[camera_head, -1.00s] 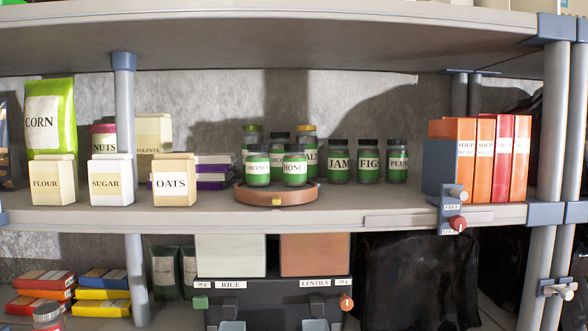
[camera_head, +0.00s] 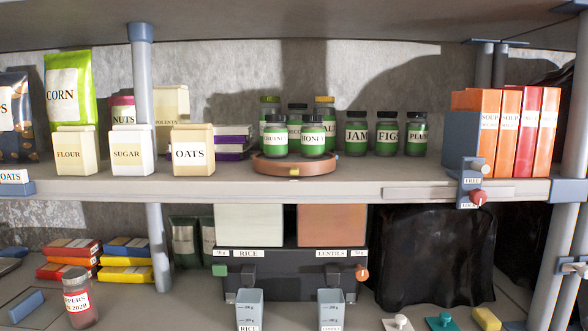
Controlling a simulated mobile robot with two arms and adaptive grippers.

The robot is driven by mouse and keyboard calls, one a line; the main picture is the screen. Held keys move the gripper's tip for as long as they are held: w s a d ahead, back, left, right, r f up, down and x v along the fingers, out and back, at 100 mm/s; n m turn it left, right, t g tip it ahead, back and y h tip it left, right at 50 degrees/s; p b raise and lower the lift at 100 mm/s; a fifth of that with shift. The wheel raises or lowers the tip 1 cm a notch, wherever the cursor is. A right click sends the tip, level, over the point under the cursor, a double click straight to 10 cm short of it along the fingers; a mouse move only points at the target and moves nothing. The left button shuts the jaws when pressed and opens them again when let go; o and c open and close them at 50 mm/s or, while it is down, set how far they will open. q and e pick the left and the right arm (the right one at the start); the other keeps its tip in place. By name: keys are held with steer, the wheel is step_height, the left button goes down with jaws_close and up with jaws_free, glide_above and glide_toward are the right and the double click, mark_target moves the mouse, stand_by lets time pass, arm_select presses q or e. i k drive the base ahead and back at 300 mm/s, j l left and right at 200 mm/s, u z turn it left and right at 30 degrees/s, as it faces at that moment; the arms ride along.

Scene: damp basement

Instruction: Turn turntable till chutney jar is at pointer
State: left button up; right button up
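The turntable (camera_head: 265,166) is a low, round, reddish-brown disc on the middle shelf, carrying several green-labelled jars. The chutney jar (camera_head: 274,135) stands at its front left; its label is small but seems to read CHUTNEY. The honey jar (camera_head: 313,136) stands beside it at the front right. Other jars with dark or yellow lids (camera_head: 325,101) stand behind, their labels partly hidden. A small yellow mark, perhaps the pointer (camera_head: 294,172), sits at the disc's front middle, between the chutney and honey jars. Neither of my grippers shows in the head view.
Jam (camera_head: 357,134), figs (camera_head: 388,134) and plum jars stand right of the turntable. A FREE/LOCK panel (camera_head: 469,186) with a red knob hangs on the shelf edge. Below are a rice and lentils dispenser (camera_head: 290,268) and two cups.

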mark_target(294, 164)
steer(key=k+j+u, duration=0.15)
steer(key=j, duration=0.35)
steer(key=k+j+u, duration=0.15)
steer(key=j, duration=0.35)
steer(key=j+u, duration=0.15)
steer(key=j, duration=0.35)
